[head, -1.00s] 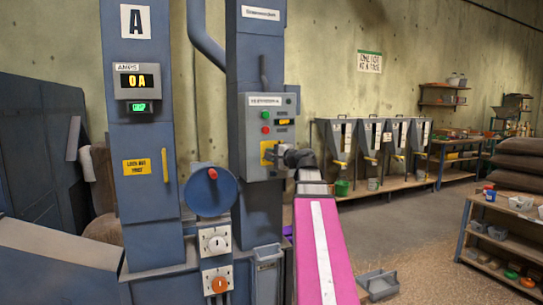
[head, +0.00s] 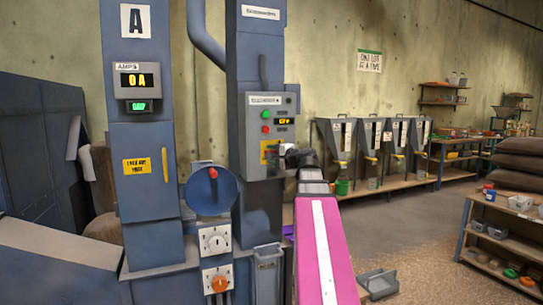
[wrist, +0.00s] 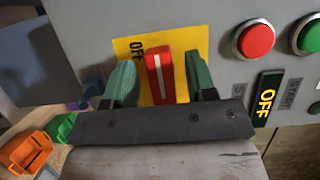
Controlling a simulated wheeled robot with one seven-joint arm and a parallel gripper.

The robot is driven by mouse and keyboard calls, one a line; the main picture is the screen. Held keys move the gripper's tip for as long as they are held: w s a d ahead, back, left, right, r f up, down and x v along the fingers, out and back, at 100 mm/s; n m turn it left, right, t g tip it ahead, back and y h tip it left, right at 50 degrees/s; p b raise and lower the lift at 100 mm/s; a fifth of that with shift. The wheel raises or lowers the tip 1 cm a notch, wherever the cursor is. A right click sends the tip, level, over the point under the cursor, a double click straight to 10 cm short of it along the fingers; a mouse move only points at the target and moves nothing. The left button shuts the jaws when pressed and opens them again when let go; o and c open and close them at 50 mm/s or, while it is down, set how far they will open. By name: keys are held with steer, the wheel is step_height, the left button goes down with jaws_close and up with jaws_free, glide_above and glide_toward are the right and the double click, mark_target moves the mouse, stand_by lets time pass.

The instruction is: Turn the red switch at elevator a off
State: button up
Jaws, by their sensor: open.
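The red switch (wrist: 160,78) is a red handle with a white line on a yellow plate (wrist: 182,47), marked OFF beside the handle's upper left. In the wrist view the handle runs nearly upright in the picture, across the turned panel. My gripper (wrist: 161,84) is open, its two green fingers on either side of the handle; I cannot tell whether they touch it. In the head view my gripper (head: 284,155) is at the lower panel of elevator A. The yellow plate (head: 265,147) shows there beside it, and the handle is hidden.
The grey control panel (head: 254,125) has a red button (wrist: 254,39), a green button (wrist: 310,36) and a small display (wrist: 267,98) reading OFF. A blue column (head: 140,80) with an amps meter (head: 138,80) reading 0 A stands left. A round blue part (head: 208,192) is near the panel.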

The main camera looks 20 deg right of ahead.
steer(key=v, duration=1)
steer(key=shift+s, duration=0.15)
steer(key=w+a+f+n+g+h, duration=0.1)
steer(key=a+f+n+g, duration=0.4)
steer(key=f, duration=0.9)
steer(key=w+a+f+g+h, duration=0.1)
steer(key=w+a+f+g, duration=0.15)
steer(key=a+f, duration=0.9)
steer(key=s+a+f+n+g+h, duration=0.1)
steer(key=s+f+n+g, duration=0.1)
steer(key=f, duration=0.7)
steer(key=s+a+f+n+g+h, duration=0.2)
steer(key=s+f, duration=0.4)
steer(key=f, duration=0.4)
steer(key=s+a+f+n+g+h, duration=0.2)
steer(key=s+f+n+g, duration=0.2)
steer(key=f, duration=0.6)
steer(key=shift+s+a+g, duration=0.2)
steer(key=shift+s+g, duration=0.05)
steer(key=shift+g, duration=0.2)
